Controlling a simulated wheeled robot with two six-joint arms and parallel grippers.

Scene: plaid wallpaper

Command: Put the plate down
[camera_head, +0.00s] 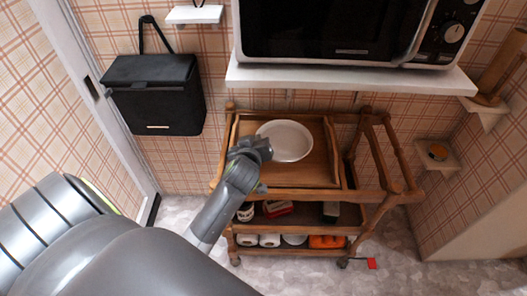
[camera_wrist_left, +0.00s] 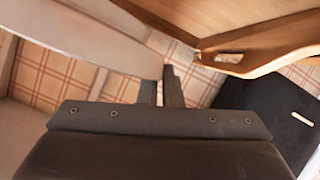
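A white round plate (camera_head: 286,140) shows over the wooden tray top of the cart in the head view. My left gripper (camera_head: 262,150) is at the plate's left edge. In the left wrist view, the plate (camera_wrist_left: 80,40) is seen nearly edge-on, and its rim lies between the two narrow fingers of my left gripper (camera_wrist_left: 163,86), which look shut on it. The cart's wooden tray (camera_wrist_left: 265,35) shows at the upper right there, with wallpaper visible between it and the plate, so the plate appears held above the tray. My right gripper is out of view.
The wooden cart (camera_head: 275,193) has lower shelves with several jars and packages. Its top tray has bare wood around the plate. A microwave (camera_head: 345,30) stands on a white shelf (camera_head: 350,80) above and behind. A black box (camera_head: 155,95) hangs on the left wall.

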